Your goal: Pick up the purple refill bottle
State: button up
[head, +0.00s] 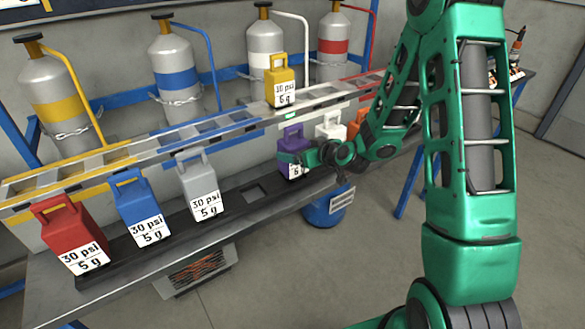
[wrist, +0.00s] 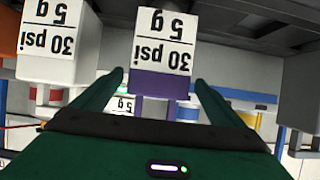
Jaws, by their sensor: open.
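The purple refill bottle (head: 292,136) stands on the dark lower rail, partly hidden behind my gripper (head: 290,159). In the wrist view, which is upside down, the bottle (wrist: 163,84) shows its purple body and a white "30 psi 5 g" label. My gripper (wrist: 159,78) is open there, with one green finger on each side of the bottle in the picture. Nothing is clamped. I cannot tell how deep the fingers reach along the bottle's sides.
White (head: 330,125) and orange (head: 355,124) bottles stand right of the purple one, near my arm. Grey (head: 198,185), blue (head: 137,208) and red (head: 75,235) bottles stand to the left. A yellow bottle (head: 280,82) sits on the upper rail (head: 150,148) above.

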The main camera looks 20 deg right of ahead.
jog(key=x, duration=0.4)
jog(key=shift+c, duration=0.3)
jog(key=c, duration=2)
jog(key=shift+w+r, duration=0.1)
jog(key=shift+c, duration=0.5)
jog(key=shift+r, duration=0.1)
